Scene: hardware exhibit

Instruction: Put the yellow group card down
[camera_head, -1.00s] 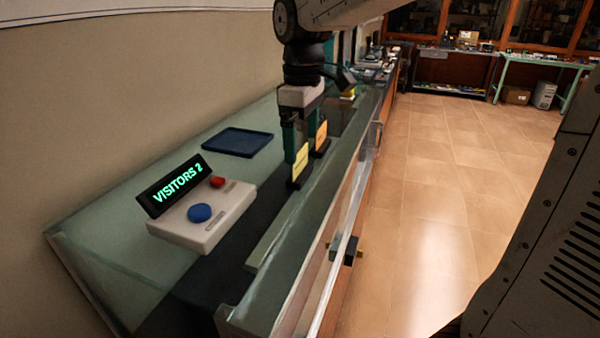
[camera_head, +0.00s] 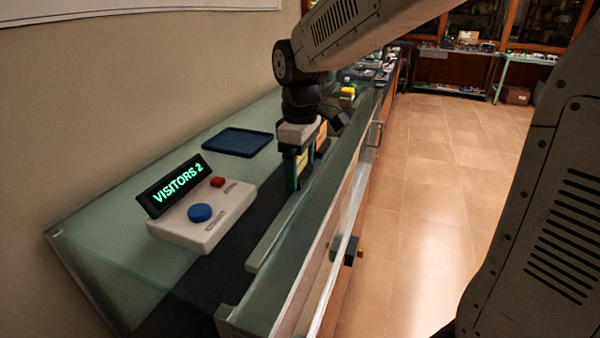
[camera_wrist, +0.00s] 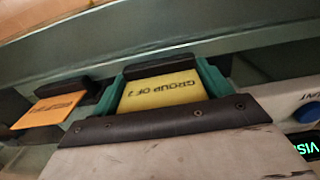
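The yellow card (camera_wrist: 160,92), marked "GROUP OF 2", stands in a dark base (camera_wrist: 160,66) on the counter's dark strip. In the head view only a sliver of the yellow card (camera_head: 302,161) shows. My gripper (camera_head: 297,175) is low over it, its green fingers pointing down. In the wrist view the two fingers flank the card's left and right edges very closely. I cannot tell whether they press on the card. The fingers hide most of the card and its base in the head view.
An orange card (camera_wrist: 48,110) in its own dark base stands close beside the yellow one. A white button box (camera_head: 205,220) with a "VISITORS 2" display (camera_head: 177,186) is nearer. An empty blue tray (camera_head: 237,142) lies to the left. The counter's glass edge runs along the right.

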